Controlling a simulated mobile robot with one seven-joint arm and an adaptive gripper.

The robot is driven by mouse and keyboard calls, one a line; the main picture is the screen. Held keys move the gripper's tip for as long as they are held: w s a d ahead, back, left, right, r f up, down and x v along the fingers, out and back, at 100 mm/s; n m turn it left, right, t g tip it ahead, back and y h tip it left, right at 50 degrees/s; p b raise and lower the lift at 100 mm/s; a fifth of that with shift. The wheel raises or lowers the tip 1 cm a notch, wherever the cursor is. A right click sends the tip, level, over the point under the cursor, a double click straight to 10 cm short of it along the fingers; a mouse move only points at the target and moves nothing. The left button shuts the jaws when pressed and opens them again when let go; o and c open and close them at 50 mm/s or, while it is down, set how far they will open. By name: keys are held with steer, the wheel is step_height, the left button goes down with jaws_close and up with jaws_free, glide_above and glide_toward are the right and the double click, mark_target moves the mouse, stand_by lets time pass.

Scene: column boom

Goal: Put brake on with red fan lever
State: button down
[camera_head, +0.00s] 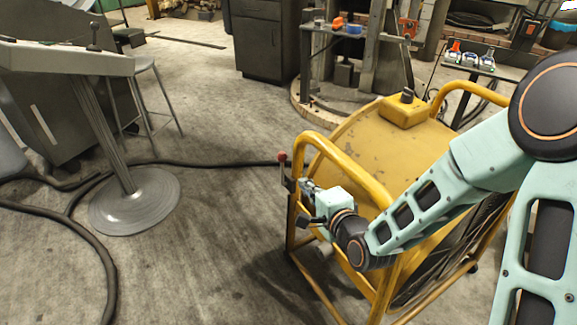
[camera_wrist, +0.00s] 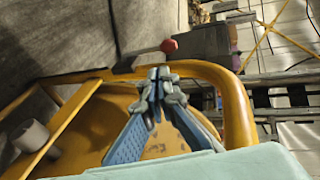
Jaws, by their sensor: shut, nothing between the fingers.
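The yellow drum fan (camera_head: 365,145) stands on the floor at the centre right, inside a yellow tube frame. The fan lever (camera_head: 282,172) has a red ball knob on top and stands roughly upright at the frame's near left corner. My gripper (camera_head: 303,185) is just right of the lever and below the knob's height. In the wrist view my gripper (camera_wrist: 157,76) is shut and empty, with its fingertips together. The red knob (camera_wrist: 169,46) shows just beyond the tips, and a short part of the shaft shows. Whether the tips touch the lever I cannot tell.
The yellow frame tube (camera_wrist: 235,105) curves close around my gripper. A black hose (camera_head: 215,162) runs over the floor to the fan. A pedestal console (camera_head: 70,58) and a stool (camera_head: 160,95) stand at left. The floor left of the fan is mostly clear.

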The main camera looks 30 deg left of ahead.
steer(key=b, duration=0.3)
glide_toward(284, 159)
steer(key=f+x, duration=0.1)
steer(key=x, duration=0.4)
steer(key=shift+w+a+f, duration=0.1)
steer(key=shift+w+a, duration=0.35)
steer(key=shift+a, duration=0.05)
steer(key=shift+w+a+r+p, duration=0.2)
steer(key=shift+r+p, duration=0.05)
steer(key=shift+p, duration=0.35)
steer(key=shift+f, duration=0.1)
steer(key=shift+a, duration=0.1)
